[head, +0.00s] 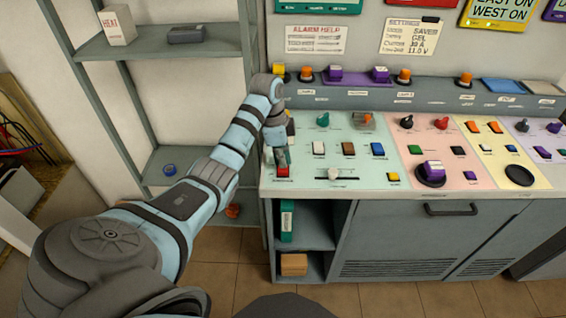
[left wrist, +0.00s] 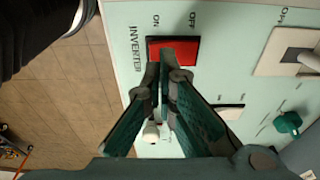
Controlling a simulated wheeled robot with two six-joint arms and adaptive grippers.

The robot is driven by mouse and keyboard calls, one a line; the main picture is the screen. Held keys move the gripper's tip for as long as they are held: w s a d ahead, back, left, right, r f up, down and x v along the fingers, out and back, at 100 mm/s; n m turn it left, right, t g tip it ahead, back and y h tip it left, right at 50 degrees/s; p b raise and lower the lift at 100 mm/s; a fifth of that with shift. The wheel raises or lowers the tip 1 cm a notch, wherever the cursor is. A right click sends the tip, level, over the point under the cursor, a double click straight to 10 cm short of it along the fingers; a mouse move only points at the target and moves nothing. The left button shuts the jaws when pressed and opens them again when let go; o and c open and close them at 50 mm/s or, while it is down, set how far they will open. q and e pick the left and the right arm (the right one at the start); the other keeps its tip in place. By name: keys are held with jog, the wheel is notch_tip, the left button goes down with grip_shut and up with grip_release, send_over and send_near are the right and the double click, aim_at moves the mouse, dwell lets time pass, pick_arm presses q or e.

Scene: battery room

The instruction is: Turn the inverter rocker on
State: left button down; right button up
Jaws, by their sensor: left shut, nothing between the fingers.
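The inverter rocker is a red switch (left wrist: 182,47) in a black frame at the top middle of the left wrist view. INVERTER is printed beside it, with ON at its left end and OFF at its right. In the head view the red rocker (head: 283,156) is at the panel's front left corner. My left gripper (left wrist: 164,72) is shut and empty, its fingertips over the rocker's lower left edge; I cannot tell whether they touch. The fingers hide part of the rocker, and its tilt is unclear. In the head view the arm partly hides this gripper. My right gripper is not in view.
A white slider knob (head: 335,172), a white rocker (head: 319,148) and a green knob (head: 323,121) are close by on the mint panel. A grey lever switch (left wrist: 309,60) is behind the rocker. A grey shelf (head: 160,45) stands left of the console.

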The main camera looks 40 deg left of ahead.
aim_at(283, 170)
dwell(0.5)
pick_arm(q)
jog(key=shift+f+b, duration=0.45)
jog(key=shift+f, duration=0.6)
dwell(0.5)
jog(key=shift+r, duration=0.1)
notch_tip(283, 170, up, 7)
jog(key=p, duration=0.8)
jog(key=shift+w, duration=0.1)
